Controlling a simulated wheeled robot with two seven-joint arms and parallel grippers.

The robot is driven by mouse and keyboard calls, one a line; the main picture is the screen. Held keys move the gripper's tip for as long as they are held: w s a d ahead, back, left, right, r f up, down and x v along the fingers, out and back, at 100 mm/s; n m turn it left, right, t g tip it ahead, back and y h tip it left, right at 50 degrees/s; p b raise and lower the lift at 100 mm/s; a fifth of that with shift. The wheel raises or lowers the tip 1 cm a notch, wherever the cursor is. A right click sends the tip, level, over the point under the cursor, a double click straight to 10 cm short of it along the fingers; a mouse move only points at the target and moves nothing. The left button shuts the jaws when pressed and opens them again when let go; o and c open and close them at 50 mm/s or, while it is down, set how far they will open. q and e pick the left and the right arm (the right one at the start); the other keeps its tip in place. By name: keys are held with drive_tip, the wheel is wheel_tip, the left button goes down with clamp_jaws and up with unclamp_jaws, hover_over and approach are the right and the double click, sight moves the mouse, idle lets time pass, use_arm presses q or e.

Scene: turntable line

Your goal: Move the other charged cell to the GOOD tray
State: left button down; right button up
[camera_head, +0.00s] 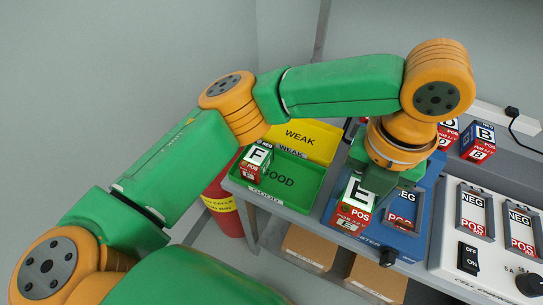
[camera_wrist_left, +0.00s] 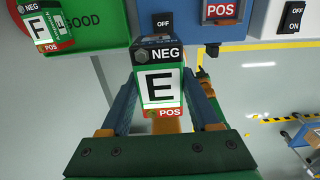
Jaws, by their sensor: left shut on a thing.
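My left gripper (camera_head: 371,186) is shut on the cell marked E (camera_head: 354,206), a white, green and red block with a black NEG end. In the left wrist view, cell E (camera_wrist_left: 159,88) sits between the two fingers of my gripper (camera_wrist_left: 162,72). In the head view it appears at the near left edge of the blue tester (camera_head: 412,243); the exact gap below it is hidden. The green GOOD tray (camera_head: 308,192) stands left of it, with the cell marked F (camera_head: 256,160) in its left end. My right gripper is not in view.
The yellow WEAK tray (camera_head: 318,138) lies behind the GOOD tray. The right part of the GOOD tray looks clear. Cell B (camera_head: 478,141) and another cell (camera_head: 447,134) stand at the back right. A white unit with slots and switches (camera_head: 450,240) stands at the right.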

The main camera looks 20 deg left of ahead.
use_arm(q)
drive_tip(key=w+a+f, duration=0.2)
drive_tip(key=a+f, duration=0.1)
drive_tip(key=w+a+f, duration=0.3)
drive_tip(key=a, duration=0.1)
drive_tip(key=w+a+f, duration=0.2)
drive_tip(key=a+f, duration=0.1)
drive_tip(key=a, duration=0.1)
drive_tip(key=shift+w+a+f, duration=0.1)
drive_tip(key=shift+w+f, duration=0.1)
drive_tip(key=shift+f, duration=0.2)
drive_tip(key=shift+a+f+p, duration=0.1)
drive_tip(key=shift+f+p, duration=0.3)
drive_tip(key=shift+f, duration=1.15)
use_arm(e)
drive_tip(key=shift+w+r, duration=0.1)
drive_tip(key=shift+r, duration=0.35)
use_arm(q)
drive_tip(key=shift+c, duration=0.6)
unclamp_jaws()
drive_tip(key=shift+f, duration=0.1)
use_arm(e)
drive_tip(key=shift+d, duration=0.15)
